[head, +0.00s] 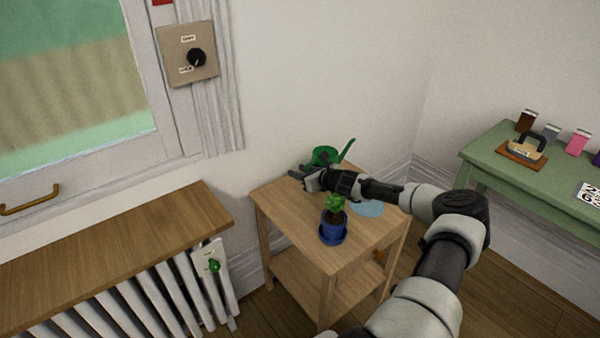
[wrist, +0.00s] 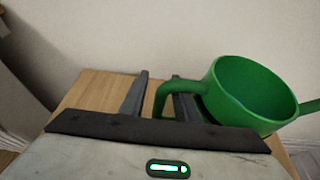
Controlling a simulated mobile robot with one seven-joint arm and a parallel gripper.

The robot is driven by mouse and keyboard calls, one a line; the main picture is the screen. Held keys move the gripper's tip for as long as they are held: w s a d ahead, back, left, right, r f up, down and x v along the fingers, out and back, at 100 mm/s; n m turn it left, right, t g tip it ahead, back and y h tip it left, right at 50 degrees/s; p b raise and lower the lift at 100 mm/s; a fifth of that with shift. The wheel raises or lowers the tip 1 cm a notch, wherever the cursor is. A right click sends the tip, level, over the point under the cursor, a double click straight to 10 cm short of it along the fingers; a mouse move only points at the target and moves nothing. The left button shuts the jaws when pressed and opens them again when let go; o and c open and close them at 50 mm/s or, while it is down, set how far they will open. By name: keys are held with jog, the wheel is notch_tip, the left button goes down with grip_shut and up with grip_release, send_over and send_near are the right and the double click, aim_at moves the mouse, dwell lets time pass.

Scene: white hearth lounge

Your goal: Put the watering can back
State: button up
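The green watering can (head: 325,155) is at the back corner of the small wooden table (head: 285,215), its spout pointing up and right. In the wrist view the can (wrist: 250,88) shows its open top, with its handle curving toward my gripper. My gripper (head: 301,178) is at the near side of the can. In the wrist view my gripper (wrist: 160,95) has its fingers apart, with the handle between them and a gap beside it. The can's base is mostly hidden, so I cannot tell whether it touches the tabletop.
A plant in a blue pot (head: 333,225) stands on a blue saucer near my arm. A light blue flat patch (head: 367,208) lies on the tabletop behind it. A radiator with a wooden top (head: 120,245) is left; a green table (head: 500,160) with several items is right.

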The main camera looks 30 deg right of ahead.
jog(key=p+v, duration=0.2)
jog(key=v, duration=0.4)
jog(key=shift+s+d+r, duration=0.1)
jog(key=shift+s+r, duration=0.2)
jog(key=shift+s, duration=0.4)
